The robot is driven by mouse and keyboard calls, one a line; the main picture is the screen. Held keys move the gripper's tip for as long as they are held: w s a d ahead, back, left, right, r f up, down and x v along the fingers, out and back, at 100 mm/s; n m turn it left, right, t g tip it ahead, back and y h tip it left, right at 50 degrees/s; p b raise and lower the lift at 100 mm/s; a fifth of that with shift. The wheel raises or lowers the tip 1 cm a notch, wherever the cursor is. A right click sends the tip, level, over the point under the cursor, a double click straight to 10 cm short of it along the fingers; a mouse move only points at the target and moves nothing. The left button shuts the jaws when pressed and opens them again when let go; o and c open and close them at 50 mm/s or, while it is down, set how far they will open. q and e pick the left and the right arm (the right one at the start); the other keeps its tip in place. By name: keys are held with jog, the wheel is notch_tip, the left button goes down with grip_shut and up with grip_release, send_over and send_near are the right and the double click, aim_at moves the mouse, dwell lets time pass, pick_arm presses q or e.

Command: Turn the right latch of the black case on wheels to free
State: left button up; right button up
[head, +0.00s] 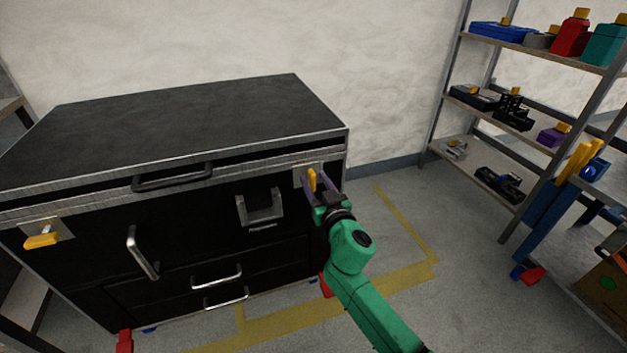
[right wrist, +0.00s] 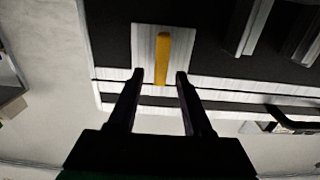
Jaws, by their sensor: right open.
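The black case on wheels (head: 190,112) stands at the left of the head view. Its right latch (head: 312,181) is a yellow handle on a pale metal plate near the front's right corner, standing roughly upright. In the right wrist view the latch (right wrist: 162,58) is a yellow bar lying lengthwise up the picture. My right gripper (head: 322,188) is open at the latch. In the wrist view its fingertips (right wrist: 160,74) are on either side of the bar's lower end, with gaps on both sides. My left gripper is not in view.
The case's left latch (head: 42,241) has its yellow handle lying sideways. Metal pulls (head: 142,252) and a grey bracket (head: 260,212) stick out from the front. A loaded shelf rack (head: 490,125) stands at the right. Floor between rack and case is clear.

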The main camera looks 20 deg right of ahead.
jog(key=shift+w, duration=0.6)
grip_shut()
